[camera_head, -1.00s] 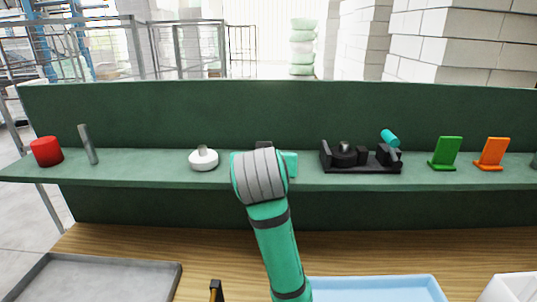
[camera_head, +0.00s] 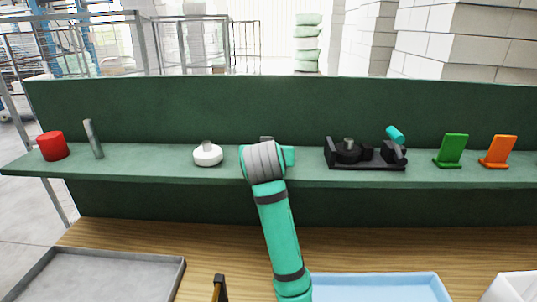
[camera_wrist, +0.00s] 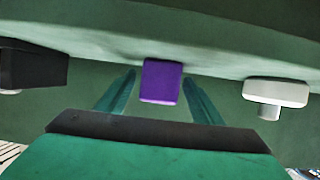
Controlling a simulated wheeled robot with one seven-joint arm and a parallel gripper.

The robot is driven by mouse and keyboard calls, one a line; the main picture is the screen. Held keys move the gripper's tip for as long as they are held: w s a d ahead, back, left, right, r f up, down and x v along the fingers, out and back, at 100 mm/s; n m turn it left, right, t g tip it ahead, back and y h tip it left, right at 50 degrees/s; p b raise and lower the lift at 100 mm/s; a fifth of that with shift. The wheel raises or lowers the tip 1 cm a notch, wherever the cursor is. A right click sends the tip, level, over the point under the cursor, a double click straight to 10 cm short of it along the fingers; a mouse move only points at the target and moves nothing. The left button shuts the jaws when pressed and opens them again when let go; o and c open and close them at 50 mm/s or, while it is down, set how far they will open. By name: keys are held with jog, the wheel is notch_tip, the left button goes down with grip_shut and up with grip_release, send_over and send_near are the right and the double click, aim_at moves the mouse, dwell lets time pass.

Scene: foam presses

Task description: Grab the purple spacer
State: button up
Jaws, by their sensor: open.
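The purple spacer (camera_wrist: 161,82) is a small block on the green shelf, seen in the middle of the wrist view. That view is turned over, with the shelf surface at the top. My gripper (camera_wrist: 160,77) is open, with one teal finger on either side of the spacer and a visible gap on each side. I cannot tell how deep the spacer sits between the fingers. In the head view my wrist and arm hide the spacer and most of the gripper.
A white knobbed disc (camera_head: 208,155) and a black fixture (camera_head: 365,155) flank my wrist on the shelf (camera_head: 310,171). A red cylinder (camera_head: 53,146), grey rod (camera_head: 93,139), green stand (camera_head: 451,151) and orange stand (camera_head: 498,152) stand farther off. Trays lie below.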

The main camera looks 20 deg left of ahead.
jog(key=shift+c, duration=0.2)
jog(key=c, duration=0.6)
jog(key=shift+s, duration=0.1)
jog(key=c, duration=0.5)
jog(key=shift+r, duration=0.1)
jog(key=shift+c, duration=0.2)
